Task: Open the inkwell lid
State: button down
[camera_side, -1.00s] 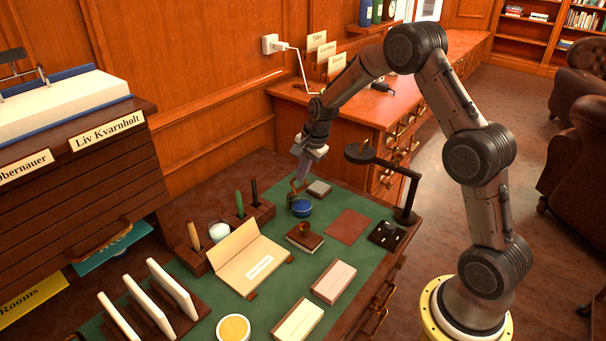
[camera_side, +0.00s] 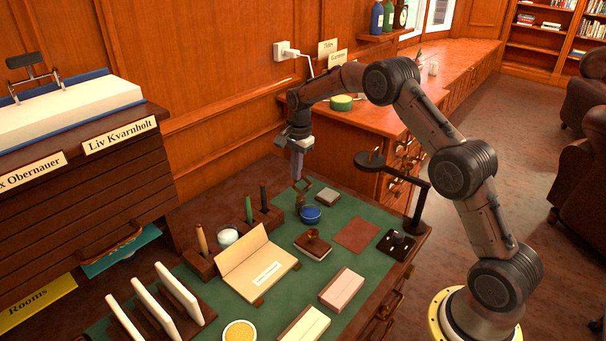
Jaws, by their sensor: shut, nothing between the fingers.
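The inkwell (camera_side: 310,214) is a small round blue pot on the green desk mat. Its blue top shows from above. A small dark brassy piece (camera_side: 300,202) stands upright at its back left edge; it looks like the lid raised on its hinge, but it is too small to be sure. My gripper (camera_side: 298,179) points down above and slightly behind left of the inkwell, apart from it. Its fingers are shut and empty. A thin square outline beside the fingertips is too small to identify.
A pen rack (camera_side: 248,221) stands left of the inkwell, and a grey block (camera_side: 327,196) lies behind right. A stamp (camera_side: 313,242) sits in front. A dark lamp-like stand (camera_side: 420,195) rises at the right. The green mat (camera_side: 345,208) has bare room right of the inkwell.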

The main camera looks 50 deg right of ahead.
jog(key=shift+w+f, duration=0.25)
jog(key=shift+w, duration=0.55)
jog(key=shift+w+f, duration=0.25)
jog(key=shift+w, duration=0.55)
jog(key=shift+s, duration=0.15)
